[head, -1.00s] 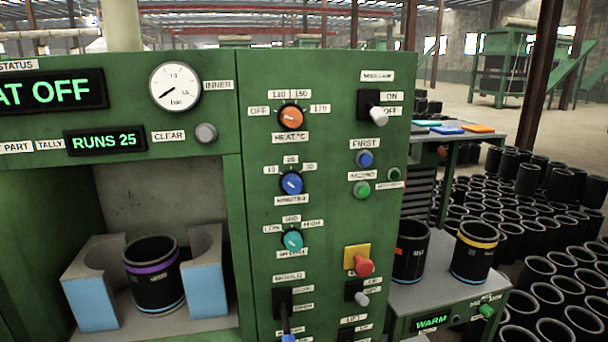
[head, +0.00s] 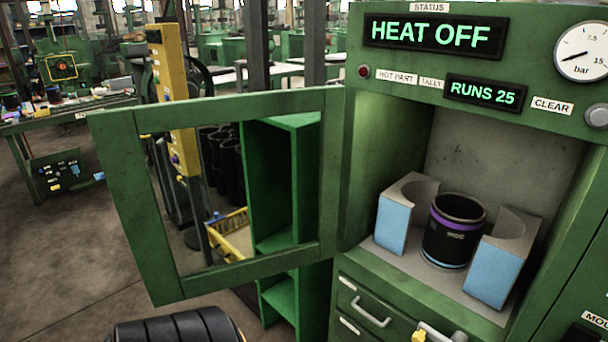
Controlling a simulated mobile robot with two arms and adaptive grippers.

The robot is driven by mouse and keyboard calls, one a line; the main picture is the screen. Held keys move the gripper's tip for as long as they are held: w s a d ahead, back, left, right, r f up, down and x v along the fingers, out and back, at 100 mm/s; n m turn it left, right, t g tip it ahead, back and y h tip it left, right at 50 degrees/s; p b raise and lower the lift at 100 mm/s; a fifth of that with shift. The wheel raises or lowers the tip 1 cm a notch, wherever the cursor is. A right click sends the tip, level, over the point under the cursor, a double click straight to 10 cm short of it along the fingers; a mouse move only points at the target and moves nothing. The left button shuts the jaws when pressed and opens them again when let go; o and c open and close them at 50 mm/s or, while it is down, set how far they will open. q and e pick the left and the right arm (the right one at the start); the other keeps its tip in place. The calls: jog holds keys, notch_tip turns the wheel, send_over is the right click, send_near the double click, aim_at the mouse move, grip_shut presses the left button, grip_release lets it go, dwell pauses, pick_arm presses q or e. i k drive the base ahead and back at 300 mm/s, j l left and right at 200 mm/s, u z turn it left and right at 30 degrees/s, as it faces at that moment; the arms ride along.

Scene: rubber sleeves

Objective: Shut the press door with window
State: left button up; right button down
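The press door (head: 130,190) is a green frame around a large window. It stands open, swung out to the left of the press (head: 395,110), with its hinge side by the left edge of the press opening. Through the window I see green shelving and dark sleeves behind it. Inside the open press, a black sleeve (head: 447,245) with a purple band stands upright between two mould halves (head: 400,225) with pale blue faces, which are apart.
The display (head: 435,35) reads HEAT OFF and the tally (head: 486,93) reads RUNS 25. A drawer handle (head: 370,312) sticks out below the opening. A yellow post (head: 175,100) and green shelving (head: 285,190) stand behind the door. Open floor (head: 60,250) lies left.

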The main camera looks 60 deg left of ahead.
aim_at(115, 133)
jog(key=k+j, duration=0.1)
jog(key=j, duration=0.25)
jog(key=k+j+z, duration=0.1)
jog(key=j, duration=0.3)
jog(key=k+j, duration=0.1)
jog(key=j, duration=0.25)
jog(key=k+j+z, duration=0.1)
jog(key=j, duration=0.3)
jog(key=k+j, duration=0.1)
jog(key=j, duration=0.25)
jog(key=k+j+z, duration=0.1)
jog(key=j, duration=0.25)
